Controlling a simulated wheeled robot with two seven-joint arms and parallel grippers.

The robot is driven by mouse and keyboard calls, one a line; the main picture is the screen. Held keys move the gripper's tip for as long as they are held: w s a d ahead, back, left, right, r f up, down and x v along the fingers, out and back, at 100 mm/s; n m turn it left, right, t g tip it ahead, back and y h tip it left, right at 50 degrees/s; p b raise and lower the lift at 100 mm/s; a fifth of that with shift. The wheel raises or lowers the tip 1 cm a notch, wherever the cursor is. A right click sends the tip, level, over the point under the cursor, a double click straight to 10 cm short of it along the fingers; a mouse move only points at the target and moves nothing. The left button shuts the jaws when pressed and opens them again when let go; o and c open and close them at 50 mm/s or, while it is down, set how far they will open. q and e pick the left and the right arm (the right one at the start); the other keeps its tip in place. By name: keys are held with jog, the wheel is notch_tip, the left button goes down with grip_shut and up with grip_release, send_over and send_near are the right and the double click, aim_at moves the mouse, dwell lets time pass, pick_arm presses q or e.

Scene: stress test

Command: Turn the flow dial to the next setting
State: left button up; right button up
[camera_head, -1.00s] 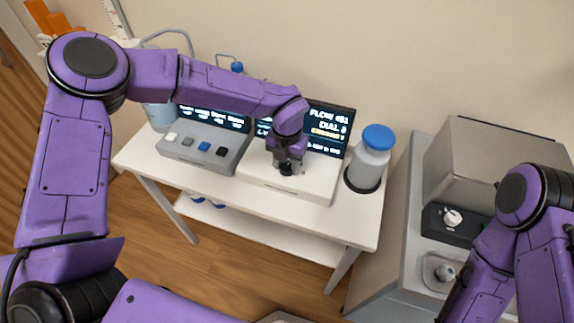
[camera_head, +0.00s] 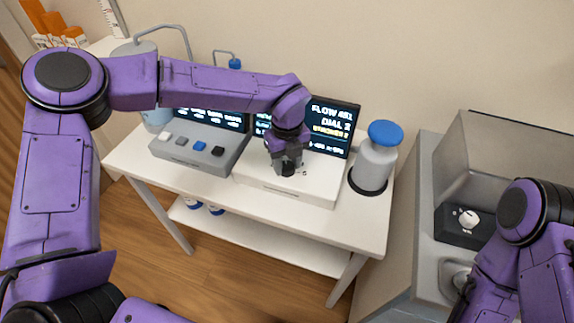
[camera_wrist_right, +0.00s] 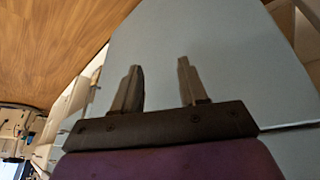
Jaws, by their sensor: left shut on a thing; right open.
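The white flow unit (camera_head: 290,192) stands on the white table, with a dark screen (camera_head: 332,125) behind it that shows "FLOW", "DIAL" and small lines of text. My left gripper (camera_head: 288,170) reaches down onto the top of this unit and is shut on the small dark flow dial, which its fingers mostly hide. My right arm is at the right edge of the head view, its gripper out of that picture. In the right wrist view, my right gripper (camera_wrist_right: 156,75) is open and empty, in front of a plain pale grey surface.
A grey box with several buttons (camera_head: 198,148) and its own screen stands left of the flow unit. A blue-capped bottle (camera_head: 374,160) stands close on the right. A grey machine with a white knob (camera_head: 469,219) is farther right. The white table's (camera_head: 225,207) front strip is clear.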

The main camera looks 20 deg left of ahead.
aim_at(287, 165)
pick_arm(q)
jog(key=shift+n+b, duration=0.3)
jog(key=shift+n, duration=0.3)
jog(key=o, duration=1)
jog(key=shift+o, duration=0.2)
jog(key=shift+r, duration=0.1)
notch_tip(287, 165, up, 10)
jog(key=b, duration=0.1)
jog(key=shift+r, duration=0.25)
